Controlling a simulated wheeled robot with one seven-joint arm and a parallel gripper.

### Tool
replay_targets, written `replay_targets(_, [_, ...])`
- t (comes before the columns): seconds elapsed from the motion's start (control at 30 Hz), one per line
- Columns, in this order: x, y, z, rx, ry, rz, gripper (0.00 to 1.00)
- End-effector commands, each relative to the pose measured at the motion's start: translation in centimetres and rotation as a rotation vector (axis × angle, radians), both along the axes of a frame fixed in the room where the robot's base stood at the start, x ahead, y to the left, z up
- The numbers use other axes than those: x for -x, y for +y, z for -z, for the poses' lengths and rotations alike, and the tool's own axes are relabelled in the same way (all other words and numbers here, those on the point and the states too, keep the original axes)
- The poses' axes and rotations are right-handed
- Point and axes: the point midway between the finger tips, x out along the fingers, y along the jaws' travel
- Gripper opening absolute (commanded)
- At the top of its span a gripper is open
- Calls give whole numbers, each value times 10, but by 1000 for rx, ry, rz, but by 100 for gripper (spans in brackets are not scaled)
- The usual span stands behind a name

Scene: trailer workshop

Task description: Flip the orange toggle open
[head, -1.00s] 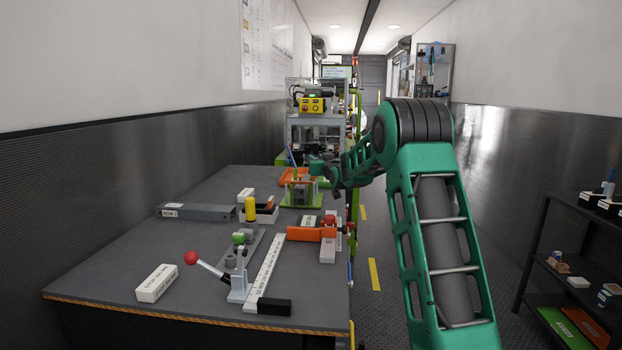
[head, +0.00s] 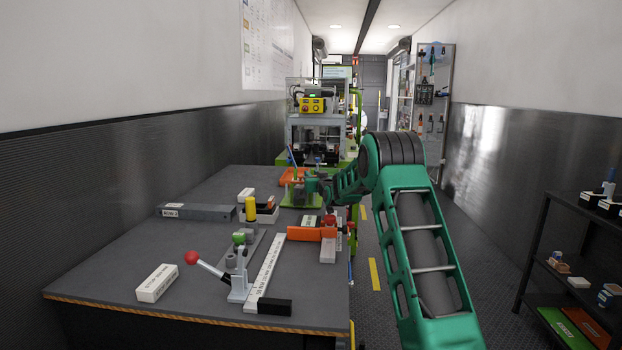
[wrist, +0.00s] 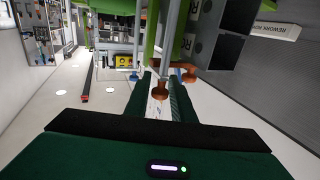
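In the wrist view, an orange-brown knob (wrist: 161,91) shows at the gap between the two dark green fingers of my gripper (wrist: 161,98). A second orange part (wrist: 188,76) is just right of it; I cannot tell which is the toggle's handle. The fingers stand apart with a pale gap between them, and I see no clear contact. In the head view, my gripper (head: 314,184) is at the green fixture (head: 297,198) on the far right of the bench and hides part of it.
The dark workbench (head: 130,260) carries a red-ball lever clamp (head: 238,275), an orange-handled block (head: 304,233), a yellow cylinder (head: 250,209) and a white labelled block (head: 157,283). A machine with a yellow panel (head: 312,105) stands behind. The aisle is free; a shelf (head: 570,260) stands right.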

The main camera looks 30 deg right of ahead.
Motion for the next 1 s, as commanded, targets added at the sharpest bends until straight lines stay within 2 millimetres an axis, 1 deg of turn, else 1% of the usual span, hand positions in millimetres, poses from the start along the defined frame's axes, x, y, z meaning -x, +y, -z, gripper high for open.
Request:
replay_targets(0.1, [-10, -2, 0, 0, 1, 0, 22])
replay_targets(0.2, [-13, -3, 0, 0, 0, 1, 22])
replay_targets(0.5, [-15, -3, 0, 0, 0, 1, 22])
replay_targets(0.53, [-15, -3, 0, 0, 1, 1, 18])
replay_targets(0.57, [-15, -4, 0, 0, 1, 1, 10])
replay_targets(0.6, [-15, -4, 0, 0, 1, 1, 1])
replay_targets(0.67, [-15, -4, 0, 0, 1, 1, 0])
replay_targets(0.7, [-15, -12, 0, 0, 0, 2, 0])
replay_targets(0.8, [-15, -6, 0, 1, 0, 3, 0])
replay_targets(1.0, [-14, -4, 0, 1, 1, 35, 0])
